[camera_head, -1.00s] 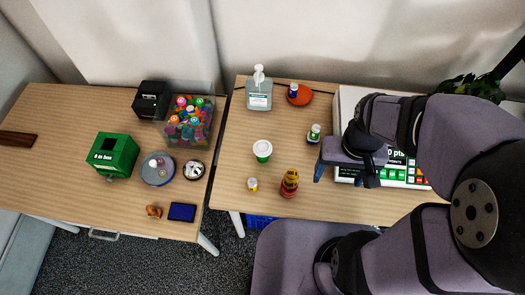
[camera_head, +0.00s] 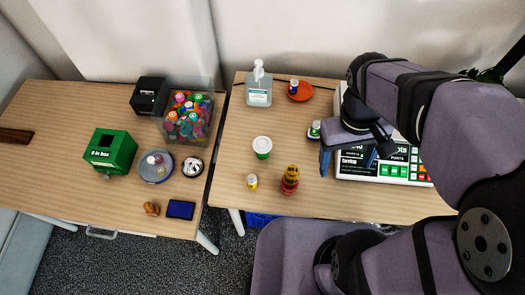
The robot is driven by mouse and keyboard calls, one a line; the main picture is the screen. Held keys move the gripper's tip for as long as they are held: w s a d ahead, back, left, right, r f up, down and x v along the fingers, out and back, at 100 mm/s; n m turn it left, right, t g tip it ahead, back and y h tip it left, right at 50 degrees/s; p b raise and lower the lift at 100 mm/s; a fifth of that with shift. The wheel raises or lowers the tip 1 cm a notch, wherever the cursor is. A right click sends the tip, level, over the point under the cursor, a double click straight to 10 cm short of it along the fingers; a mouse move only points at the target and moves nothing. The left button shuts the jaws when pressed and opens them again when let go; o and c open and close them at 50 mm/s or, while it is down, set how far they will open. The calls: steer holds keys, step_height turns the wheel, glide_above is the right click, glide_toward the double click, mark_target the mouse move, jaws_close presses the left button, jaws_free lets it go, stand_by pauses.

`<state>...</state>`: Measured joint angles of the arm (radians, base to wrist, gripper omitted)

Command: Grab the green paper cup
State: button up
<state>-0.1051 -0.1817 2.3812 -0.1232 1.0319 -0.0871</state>
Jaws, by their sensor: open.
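The green paper cup (camera_head: 262,148) stands upright on the right table, with a white lid on top and a green body below. My gripper (camera_head: 345,165) is to the right of the cup, apart from it, with its blue fingers spread and pointing down. Nothing shows between the fingers. A small bottle with a green label (camera_head: 314,131) stands right beside the gripper, partly hidden by it.
A sanitizer bottle (camera_head: 259,88) and an orange dish (camera_head: 300,91) are behind. A white scale (camera_head: 392,172) is at right. Table left of the cup is clear.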

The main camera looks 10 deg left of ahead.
steer(key=w+a+f+n+t+h+b, duration=0.1)
steer(key=w+a+n+t+h+b, duration=0.15)
steer(key=w+n+h+b, duration=0.45)
steer(key=w+a+f+n+t+h+b, duration=0.1)
steer(key=w+a+f+n+h+b, duration=0.15)
steer(key=w+a+n+b, duration=0.4)
steer(key=a+r+n+t+h+b, duration=0.2)
steer(key=a+n+t, duration=0.25)
steer(key=a, duration=0.35)
steer(key=a+r+n+t+h+b, duration=0.2)
steer(key=a+n+t, duration=0.25)
steer(key=a, duration=0.25)
steer(key=p, duration=0.1)
glide_toward(269, 139)
steer(key=shift+g+y, duration=0.35)
steer(key=d+r, duration=0.1)
steer(key=w+d+r, duration=0.1)
steer(key=d, duration=0.1)
steer(key=shift+w+r, duration=0.1)
steer(key=shift+r, duration=0.3)
steer(key=shift+f, duration=0.55)
steer(key=shift+p+x, duration=0.3)
steer(key=shift+x, duration=0.5)
steer(key=shift+p+x, duration=1)
steer(key=shift+x, duration=1.9)
steer(key=shift+w+a+f, duration=0.1)
steer(key=shift+w+a, duration=0.05)
steer(key=c, duration=1.1)
